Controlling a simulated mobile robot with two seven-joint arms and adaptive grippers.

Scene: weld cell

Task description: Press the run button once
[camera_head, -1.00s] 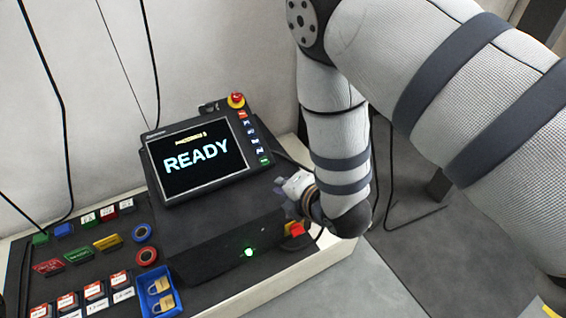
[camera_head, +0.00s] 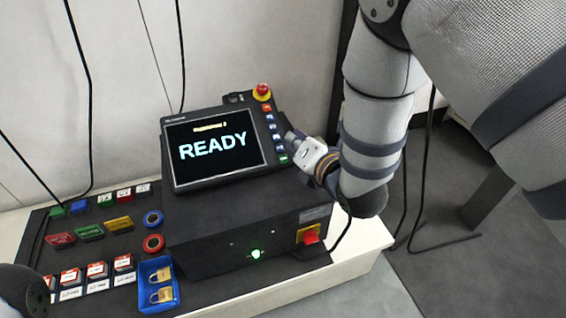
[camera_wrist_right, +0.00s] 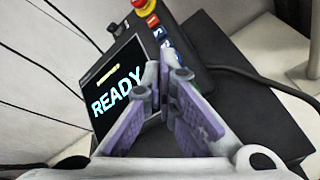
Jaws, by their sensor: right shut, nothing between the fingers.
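The control panel (camera_head: 215,147) stands tilted on a black box, its screen reading READY. A column of small buttons runs down its right edge. The lowest is a green button (camera_head: 283,159), probably the run button; its label is too small to read. My right gripper (camera_head: 291,138) is shut and empty, just right of the column near the middle buttons. I cannot tell whether it touches the panel. In the right wrist view the shut fingers (camera_wrist_right: 170,72) point at the panel (camera_wrist_right: 90,78) and hide the lower buttons. My left gripper is out of view.
A red emergency stop (camera_head: 263,91) sits at the panel's top right corner. The box (camera_head: 215,228) has a lit green lamp (camera_head: 256,254) and a red switch (camera_head: 310,237). A blue tray (camera_head: 145,270) with padlocks and several coloured tags lie left. A cable hangs right of the box.

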